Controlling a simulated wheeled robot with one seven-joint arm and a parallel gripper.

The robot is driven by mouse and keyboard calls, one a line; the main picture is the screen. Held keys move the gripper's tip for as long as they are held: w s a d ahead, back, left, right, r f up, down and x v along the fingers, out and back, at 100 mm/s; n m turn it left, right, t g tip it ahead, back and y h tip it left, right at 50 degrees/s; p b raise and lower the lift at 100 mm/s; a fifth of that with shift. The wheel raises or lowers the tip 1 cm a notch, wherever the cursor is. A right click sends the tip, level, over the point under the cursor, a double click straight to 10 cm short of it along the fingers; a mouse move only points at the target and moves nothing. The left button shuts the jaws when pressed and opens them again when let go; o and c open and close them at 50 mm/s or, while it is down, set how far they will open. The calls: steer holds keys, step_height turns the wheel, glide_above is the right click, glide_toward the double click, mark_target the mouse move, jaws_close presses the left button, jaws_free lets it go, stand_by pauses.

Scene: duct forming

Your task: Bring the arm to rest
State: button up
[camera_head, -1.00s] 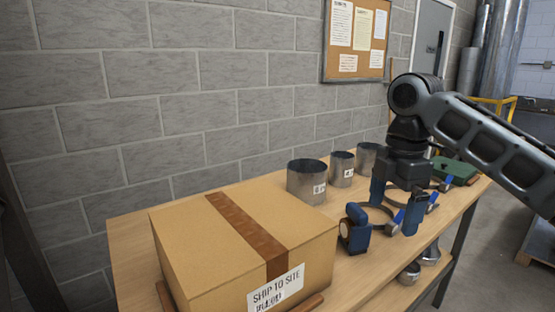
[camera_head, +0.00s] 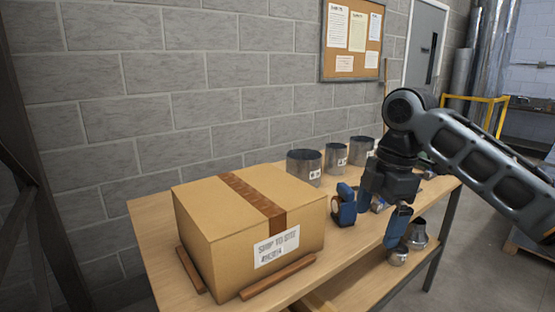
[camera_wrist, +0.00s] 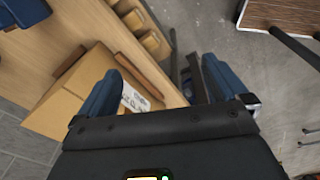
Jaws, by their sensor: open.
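My gripper (camera_head: 382,206) hangs over the front right edge of the workbench (camera_head: 345,248) in the head view. Its blue fingers are apart with nothing between them. It is to the right of a taped cardboard box (camera_head: 200,222) labelled "SHIP TO SITE". In the wrist view the open fingers of my gripper (camera_wrist: 160,88) flank part of the box (camera_wrist: 75,95) and bare floor. A blue tape dispenser (camera_head: 346,206) stands on the bench just left of my gripper.
Three metal cylinders, near (camera_head: 304,168), middle (camera_head: 335,160) and far (camera_head: 361,149), stand along the back of the bench by the block wall. Wooden strips (camera_head: 278,277) lie beside the box. Metal fittings (camera_head: 417,236) sit below the bench top. Open floor lies right of the bench.

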steer(key=s+a+f+m+t+y, duration=0.25)
steer(key=a+f, duration=0.25)
steer(key=a, duration=0.4)
steer(key=s+a+f+m+t+y, duration=0.1)
steer(key=s+a+f+m+y, duration=0.1)
steer(key=a+f+y, duration=0.35)
steer(key=s+a+f+m+t, duration=0.5)
steer(key=s+a+f+m, duration=0.1)
steer(key=s+m, duration=0.15)
steer(key=s+d+f+m+t+h, duration=0.25)
steer(key=s+d+m, duration=0.2)
steer(key=s, duration=0.55)
steer(key=s+d+f+m+t+h, duration=0.2)
steer(key=s+d+f+m+h, duration=0.15)
steer(key=s+d, duration=0.45)
steer(key=s+d+r+h, duration=0.1)
steer(key=s+d+r, duration=0.2)
steer(key=s, duration=0.3)
steer(key=s+d+r+h, duration=0.1)
steer(key=s+d+r, duration=0.2)
steer(key=s, duration=0.4)
steer(key=s+d+r+t+h, duration=0.1)
steer(key=s+d+r, duration=0.3)
steer(key=s, duration=0.2)
steer(key=shift+s+m, duration=0.25)
steer(key=shift+m, duration=0.05)
steer(key=shift+d+r, duration=0.1)
